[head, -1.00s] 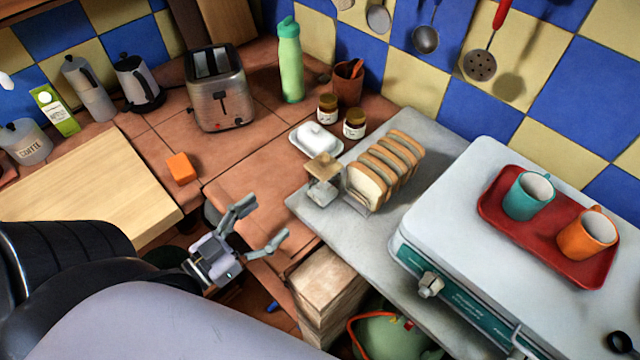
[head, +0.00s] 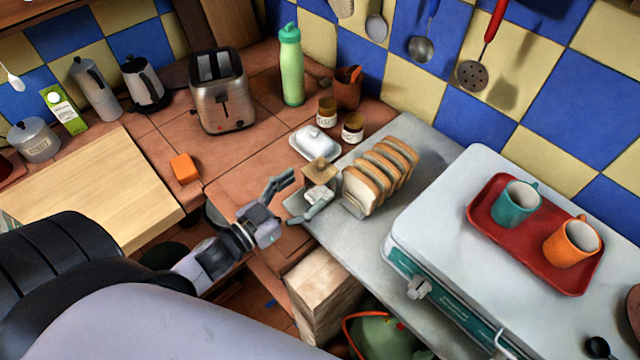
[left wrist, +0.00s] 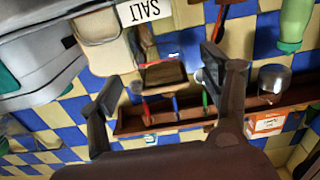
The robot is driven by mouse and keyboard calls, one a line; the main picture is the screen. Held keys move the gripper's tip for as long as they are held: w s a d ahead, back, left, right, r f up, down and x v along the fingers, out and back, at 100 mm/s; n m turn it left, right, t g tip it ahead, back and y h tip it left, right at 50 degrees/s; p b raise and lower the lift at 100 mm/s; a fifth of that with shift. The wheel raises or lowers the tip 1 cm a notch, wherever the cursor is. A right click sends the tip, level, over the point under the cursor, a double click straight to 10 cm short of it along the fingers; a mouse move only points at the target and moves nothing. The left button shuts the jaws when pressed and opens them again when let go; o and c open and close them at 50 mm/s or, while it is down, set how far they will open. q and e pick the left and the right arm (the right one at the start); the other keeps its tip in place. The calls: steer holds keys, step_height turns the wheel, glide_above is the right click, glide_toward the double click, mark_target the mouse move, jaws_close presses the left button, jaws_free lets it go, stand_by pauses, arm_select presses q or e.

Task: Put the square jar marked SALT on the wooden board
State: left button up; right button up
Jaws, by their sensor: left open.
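The square jar with a wooden lid (head: 320,171) stands on the grey worktop, left of the sliced bread. In the left wrist view, upside down, its lid (left wrist: 160,75) and a white SALT label (left wrist: 143,11) show. My left gripper (head: 307,192) is open and empty at the jar's near left side. Its fingers point at the jar, which shows between them in the left wrist view; I cannot tell whether they touch it. The pale wooden board (head: 85,190) lies on the tiled counter at the left, with its visible top bare. My right gripper is out of view.
Sliced bread (head: 381,176) stands just right of the jar. A white butter dish (head: 314,142) and two small jars are behind it. An orange block (head: 184,168) lies by the board's right edge. A stove with a red tray (head: 483,212) and two mugs is at the right.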

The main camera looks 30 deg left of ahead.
mark_target(310, 185)
arm_select(q)
steer(key=p+x, duration=0.1)
steer(key=x, duration=0.4)
steer(key=shift+w+d, duration=0.1)
steer(key=shift+w, duration=0.15)
steer(key=shift+w+d, duration=0.1)
steer(key=shift+w, duration=0.1)
steer(key=shift+s, duration=0.1)
steer(key=shift+c, duration=0.3)
